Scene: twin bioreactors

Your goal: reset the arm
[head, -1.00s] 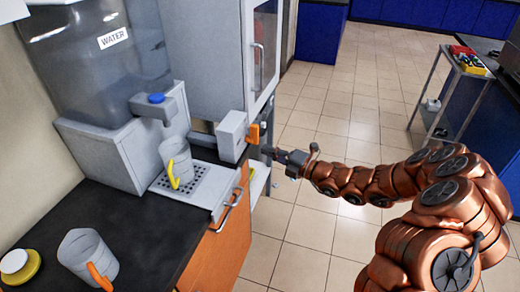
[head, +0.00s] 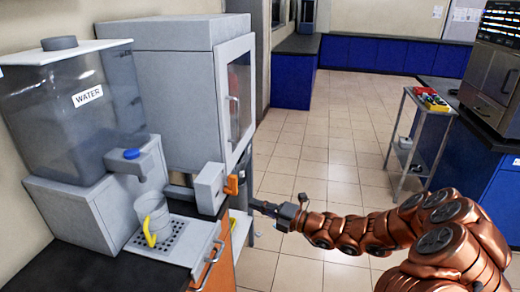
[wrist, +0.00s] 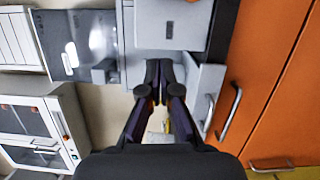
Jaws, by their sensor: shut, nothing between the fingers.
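My gripper (head: 258,206) is shut and empty, held out at the end of my copper-coloured arm. It is just right of the orange lever (head: 231,185) on a grey box at the counter's right end; I cannot tell if they touch. In the wrist view my gripper (wrist: 158,72) has its dark fingertips together, with the grey box (wrist: 172,26) beyond them. A clear pitcher with a yellow handle (head: 152,218) stands on the perforated drip tray (head: 198,240) under the water dispenser's spout.
The water dispenser (head: 75,100) and a tall grey cabinet with a glass door (head: 236,95) stand at the left. A metal cart (head: 410,145) holding coloured items stands at the right. The tiled floor (head: 310,150) between them is open.

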